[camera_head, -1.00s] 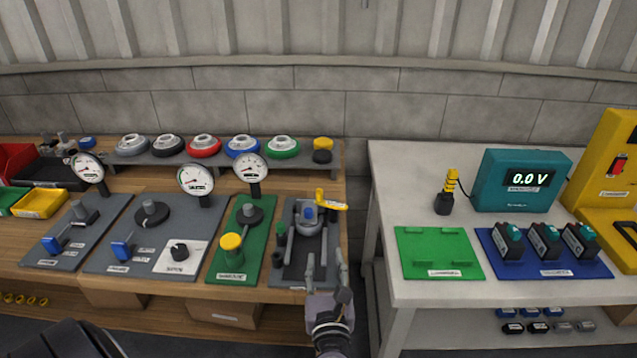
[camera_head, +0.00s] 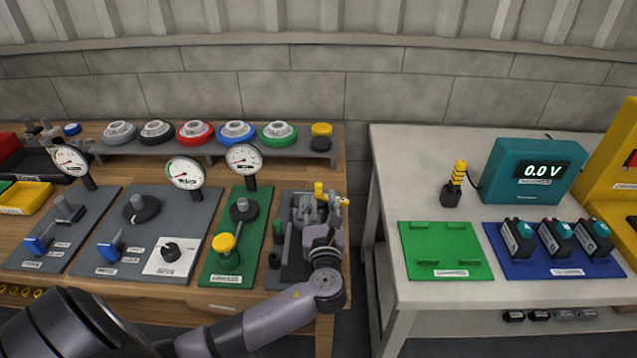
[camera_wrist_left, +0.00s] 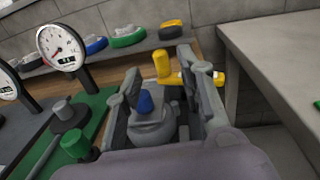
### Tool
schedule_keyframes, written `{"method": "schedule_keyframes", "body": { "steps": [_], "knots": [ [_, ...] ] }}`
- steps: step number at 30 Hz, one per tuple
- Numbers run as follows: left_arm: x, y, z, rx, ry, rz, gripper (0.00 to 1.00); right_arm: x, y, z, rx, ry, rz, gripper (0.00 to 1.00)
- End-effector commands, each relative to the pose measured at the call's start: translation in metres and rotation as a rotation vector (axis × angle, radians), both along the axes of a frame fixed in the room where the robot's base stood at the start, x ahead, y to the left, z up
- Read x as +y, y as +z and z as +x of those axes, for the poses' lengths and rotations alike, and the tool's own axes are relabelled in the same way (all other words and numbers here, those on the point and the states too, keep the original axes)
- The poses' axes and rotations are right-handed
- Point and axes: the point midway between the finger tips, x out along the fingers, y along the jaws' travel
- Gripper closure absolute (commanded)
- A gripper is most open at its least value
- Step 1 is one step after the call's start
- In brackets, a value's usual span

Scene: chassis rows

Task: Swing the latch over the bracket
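A dark grey plate (camera_head: 288,272) at the right end of the wooden bench carries a grey device (camera_wrist_left: 152,130) with a blue knob (camera_wrist_left: 145,103). A yellow upright piece (camera_wrist_left: 162,64) and a yellow bar (camera_wrist_left: 188,79) stand at its far end; they also show in the head view as the yellow piece (camera_head: 318,189). I cannot tell which part is the bracket. My left gripper (camera_head: 320,208) is over this plate, also seen in the left wrist view (camera_wrist_left: 168,72). Its fingers are apart, one on either side of the grey device. The right gripper is out of view.
A green plate (camera_head: 217,270) with a gauge (camera_head: 244,158) and a yellow-topped knob (camera_head: 224,243) stands close to the left. Several coloured rings sit on a rear shelf (camera_head: 300,152). A gap separates the bench from the white table (camera_head: 400,290) on the right.

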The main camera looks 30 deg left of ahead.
Motion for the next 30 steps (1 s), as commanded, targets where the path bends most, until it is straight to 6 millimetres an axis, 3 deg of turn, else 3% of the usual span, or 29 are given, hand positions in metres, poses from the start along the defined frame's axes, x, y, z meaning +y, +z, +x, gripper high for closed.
{"method": "schedule_keyframes", "body": {
  "steps": [6, 12, 23, 30],
  "knots": [
    [0.027, 0.001, 0.035, -0.001, 0.003, 0.001, 0.65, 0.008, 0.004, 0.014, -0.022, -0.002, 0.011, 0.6],
    [0.041, 0.0, 0.053, -0.001, 0.001, -0.001, 0.65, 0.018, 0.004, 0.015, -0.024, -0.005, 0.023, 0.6],
    [0.044, 0.0, 0.058, 0.0, 0.0, -0.001, 0.65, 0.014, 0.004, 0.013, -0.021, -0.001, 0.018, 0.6],
    [0.044, 0.0, 0.058, 0.0, 0.0, -0.001, 0.79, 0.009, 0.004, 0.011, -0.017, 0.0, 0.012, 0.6]
  ]
}}
